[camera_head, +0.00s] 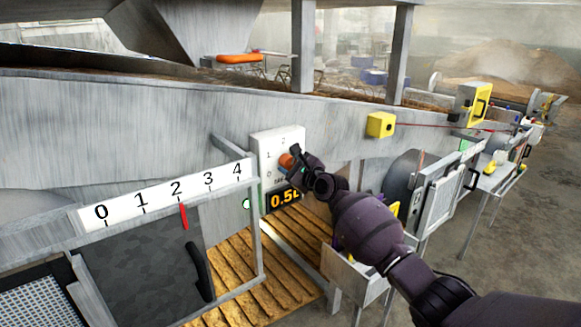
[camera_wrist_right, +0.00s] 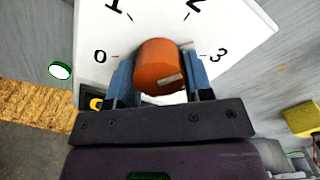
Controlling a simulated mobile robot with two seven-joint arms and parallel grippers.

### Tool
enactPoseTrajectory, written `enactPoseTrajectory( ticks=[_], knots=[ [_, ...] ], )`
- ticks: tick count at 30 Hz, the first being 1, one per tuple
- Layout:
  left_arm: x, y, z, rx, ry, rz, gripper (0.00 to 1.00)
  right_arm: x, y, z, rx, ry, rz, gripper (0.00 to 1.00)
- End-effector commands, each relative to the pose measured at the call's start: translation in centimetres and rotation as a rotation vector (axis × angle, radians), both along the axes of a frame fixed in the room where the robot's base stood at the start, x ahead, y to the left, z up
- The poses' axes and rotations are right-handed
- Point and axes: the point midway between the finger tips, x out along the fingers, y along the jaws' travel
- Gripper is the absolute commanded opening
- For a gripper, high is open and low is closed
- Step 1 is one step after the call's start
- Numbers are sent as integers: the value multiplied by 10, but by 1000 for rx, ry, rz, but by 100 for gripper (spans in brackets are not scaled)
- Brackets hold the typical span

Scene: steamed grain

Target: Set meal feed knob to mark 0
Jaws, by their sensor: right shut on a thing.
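The orange meal feed knob (camera_head: 286,160) sits on a white dial panel (camera_head: 262,146) fixed to the grey machine wall. In the right wrist view the knob (camera_wrist_right: 157,60) stands between the blue fingers of my right gripper (camera_wrist_right: 159,78), which is shut on its sides. The dial (camera_wrist_right: 90,30) shows marks 0, 1, 2 and 3 around the knob. A pale strip on the knob's face lies at its lower right, slanting toward the 3 side. In the head view my right gripper (camera_head: 298,161) partly hides the dial. My left gripper is out of view.
A display (camera_head: 284,198) below the dial reads about 0.5, its end hidden by my arm. At left, a 0 to 4 scale (camera_head: 160,196) has a red pointer (camera_head: 184,215) near 2 and a black handle (camera_head: 200,268). A yellow box (camera_head: 380,125) is on the wall at right.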

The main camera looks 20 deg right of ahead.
Motion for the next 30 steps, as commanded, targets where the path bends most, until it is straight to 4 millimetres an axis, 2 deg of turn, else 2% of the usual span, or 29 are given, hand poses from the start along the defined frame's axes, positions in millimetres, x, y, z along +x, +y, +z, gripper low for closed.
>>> enactPoseTrajectory(
  ticks=[30],
  knots=[
    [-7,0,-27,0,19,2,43,1,-1,3,-909,-330,1,23]
  ],
)
